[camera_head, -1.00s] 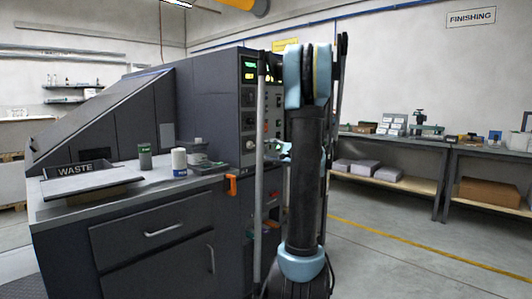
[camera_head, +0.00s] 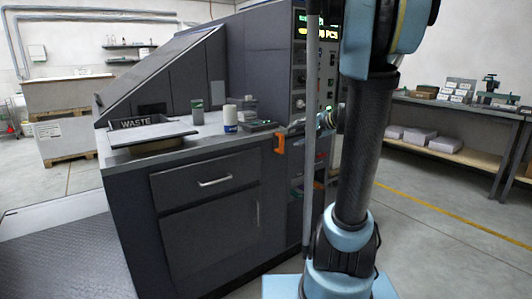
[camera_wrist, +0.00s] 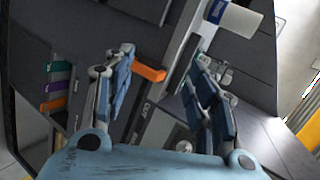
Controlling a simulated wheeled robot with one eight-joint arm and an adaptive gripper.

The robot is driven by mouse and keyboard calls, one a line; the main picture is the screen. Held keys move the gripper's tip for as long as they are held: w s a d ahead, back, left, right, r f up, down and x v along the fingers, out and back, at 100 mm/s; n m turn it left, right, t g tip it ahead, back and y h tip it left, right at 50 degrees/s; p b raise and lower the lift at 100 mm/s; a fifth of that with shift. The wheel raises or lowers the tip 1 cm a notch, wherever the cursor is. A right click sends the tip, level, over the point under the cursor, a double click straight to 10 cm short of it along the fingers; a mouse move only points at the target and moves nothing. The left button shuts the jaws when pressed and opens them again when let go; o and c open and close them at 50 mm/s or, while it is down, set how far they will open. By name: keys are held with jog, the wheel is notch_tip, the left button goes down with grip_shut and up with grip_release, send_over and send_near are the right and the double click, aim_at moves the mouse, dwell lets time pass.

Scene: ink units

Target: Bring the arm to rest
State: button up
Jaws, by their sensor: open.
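My gripper (camera_wrist: 165,95) is open and empty in the wrist view, its two blue-grey fingers spread apart. Past the fingers I see the side of the dark grey machine with an orange handle (camera_wrist: 149,73) just beyond the left finger. In the head view my arm (camera_head: 362,150) stands upright at the right, in front of the machine's control panel. The orange handle (camera_head: 280,144) also shows there at the counter's corner.
A shelf bench (camera_head: 455,106) with boxes stands at the back right. Open floor (camera_head: 440,250) lies at the right, and a ridged mat (camera_head: 70,260) lies at the lower left.

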jog(key=s+d+f+n+g+h, duration=0.1)
jog(key=s+f+n+g+h, duration=0.1)
jog(key=s+f, duration=0.4)
jog(key=s+d+f+n+g+h, duration=0.2)
jog(key=s+f, duration=0.4)
jog(key=s, duration=0.9)
jog(key=s+d+f+n+g+h, duration=0.2)
jog(key=s+f+n+h, duration=0.2)
jog(key=s, duration=0.6)
notch_tip(320, 180, down, 3)
jog(key=shift+s+d+r+h, duration=0.15)
jog(key=shift+s+h, duration=0.15)
jog(key=shift+h, duration=0.2)
jog(key=shift+w+f, duration=0.2)
jog(key=shift+w, duration=0.2)
